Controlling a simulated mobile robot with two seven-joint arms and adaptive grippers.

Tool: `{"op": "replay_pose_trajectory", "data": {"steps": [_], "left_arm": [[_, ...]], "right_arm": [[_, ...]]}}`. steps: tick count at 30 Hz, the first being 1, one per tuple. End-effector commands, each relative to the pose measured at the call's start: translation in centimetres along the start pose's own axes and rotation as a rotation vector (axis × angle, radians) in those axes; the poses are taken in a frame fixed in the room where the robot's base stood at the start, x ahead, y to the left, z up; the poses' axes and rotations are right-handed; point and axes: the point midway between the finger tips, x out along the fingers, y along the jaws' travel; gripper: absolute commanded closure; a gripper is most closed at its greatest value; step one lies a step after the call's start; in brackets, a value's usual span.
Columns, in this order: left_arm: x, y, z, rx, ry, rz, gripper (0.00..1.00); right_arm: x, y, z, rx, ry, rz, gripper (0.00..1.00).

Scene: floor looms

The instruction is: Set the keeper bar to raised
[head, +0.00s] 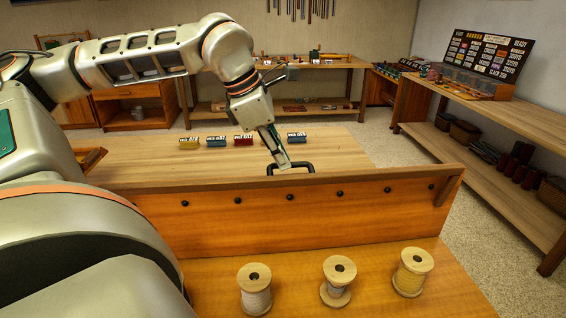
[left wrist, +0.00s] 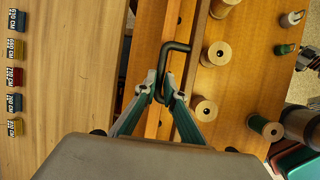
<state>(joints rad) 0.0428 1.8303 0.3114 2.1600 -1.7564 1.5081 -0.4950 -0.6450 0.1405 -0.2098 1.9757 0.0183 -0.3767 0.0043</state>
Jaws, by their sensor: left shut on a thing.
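The keeper bar, which appears to be the long wooden board (head: 330,208) with a row of dark studs, stands on edge across the bench in the head view. A black U-shaped handle (head: 310,166) shows at its top edge near the middle. My left gripper (head: 284,163) comes down from above, shut on this handle. In the left wrist view the fingertips (left wrist: 165,97) close around one side of the black handle (left wrist: 176,46). I cannot tell the bar's exact height setting. My right gripper is not in view.
Wooden spools stand in front of the board, one at left (head: 254,290), one in the middle (head: 338,280) and one at right (head: 412,272). Several small labelled blocks (head: 243,140) lie behind it on the bare bench top (head: 200,165). A side shelf (head: 490,155) stands at the right.

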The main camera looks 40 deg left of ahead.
Motion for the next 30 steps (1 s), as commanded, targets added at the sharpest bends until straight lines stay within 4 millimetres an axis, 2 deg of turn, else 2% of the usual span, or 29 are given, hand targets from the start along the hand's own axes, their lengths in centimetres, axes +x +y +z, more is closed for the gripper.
{"op": "replay_pose_trajectory", "data": {"steps": [3,11,12,13,14,24,30], "left_arm": [[0.3,1.1,-0.1,0.0,0.0,0.007,1.0],[0.2,1.3,-0.1,0.001,-0.002,0.012,1.0],[0.2,1.4,-0.1,0.001,-0.003,0.012,0.83],[0.2,1.3,-0.1,0.0,-0.003,0.011,0.75],[0.2,1.3,-0.1,0.0,-0.003,0.011,0.74],[0.0,1.1,-0.1,0.001,-0.002,0.006,0.74],[-2.1,1.1,0.0,0.0,-0.004,0.008,0.74]], "right_arm": [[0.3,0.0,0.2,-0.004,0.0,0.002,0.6],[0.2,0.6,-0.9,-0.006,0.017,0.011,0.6],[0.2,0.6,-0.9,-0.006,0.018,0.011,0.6],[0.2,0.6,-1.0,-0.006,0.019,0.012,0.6],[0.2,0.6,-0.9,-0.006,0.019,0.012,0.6],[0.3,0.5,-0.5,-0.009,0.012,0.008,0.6],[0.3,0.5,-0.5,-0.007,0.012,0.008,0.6]]}}
